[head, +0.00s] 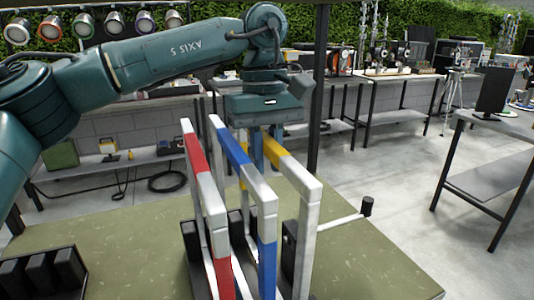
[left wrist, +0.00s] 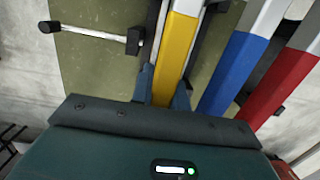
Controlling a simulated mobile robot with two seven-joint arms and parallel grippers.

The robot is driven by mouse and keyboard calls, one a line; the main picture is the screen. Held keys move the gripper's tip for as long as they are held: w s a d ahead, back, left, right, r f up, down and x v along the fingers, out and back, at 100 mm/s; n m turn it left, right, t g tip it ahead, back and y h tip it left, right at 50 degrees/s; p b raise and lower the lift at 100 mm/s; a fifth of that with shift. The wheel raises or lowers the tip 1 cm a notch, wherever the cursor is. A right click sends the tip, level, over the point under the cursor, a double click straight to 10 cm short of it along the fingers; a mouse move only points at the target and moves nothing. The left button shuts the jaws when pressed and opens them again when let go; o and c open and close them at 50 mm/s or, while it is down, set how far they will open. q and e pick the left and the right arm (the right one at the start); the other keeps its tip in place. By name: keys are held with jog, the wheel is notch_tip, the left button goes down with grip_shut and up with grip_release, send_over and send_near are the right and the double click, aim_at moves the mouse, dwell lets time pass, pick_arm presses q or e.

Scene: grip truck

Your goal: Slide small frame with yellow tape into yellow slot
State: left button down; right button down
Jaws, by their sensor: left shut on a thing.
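The white frame with yellow tape (head: 287,157) stands upright as the rightmost of three frames in the head view. My left gripper (head: 268,150) points down and is shut on its taped top bar. In the left wrist view, the fingers (left wrist: 163,90) lie on both sides of the yellow bar (left wrist: 175,48). The frame's lower front end is beside a black holder block (head: 289,246). The yellow slot cannot be made out, and I cannot tell how far the frame is seated. My right gripper is not in view.
A blue-taped frame (head: 234,146) and a red-taped frame (head: 196,158) stand close on the left. A white rod with a black end (head: 367,206) sticks out to the right. A black rack (head: 45,274) sits at the green tabletop's (head: 125,240) lower left.

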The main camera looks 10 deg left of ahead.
pick_arm(q)
jog(key=c, duration=1.3)
grip_release()
jog(key=shift+f, duration=0.1)
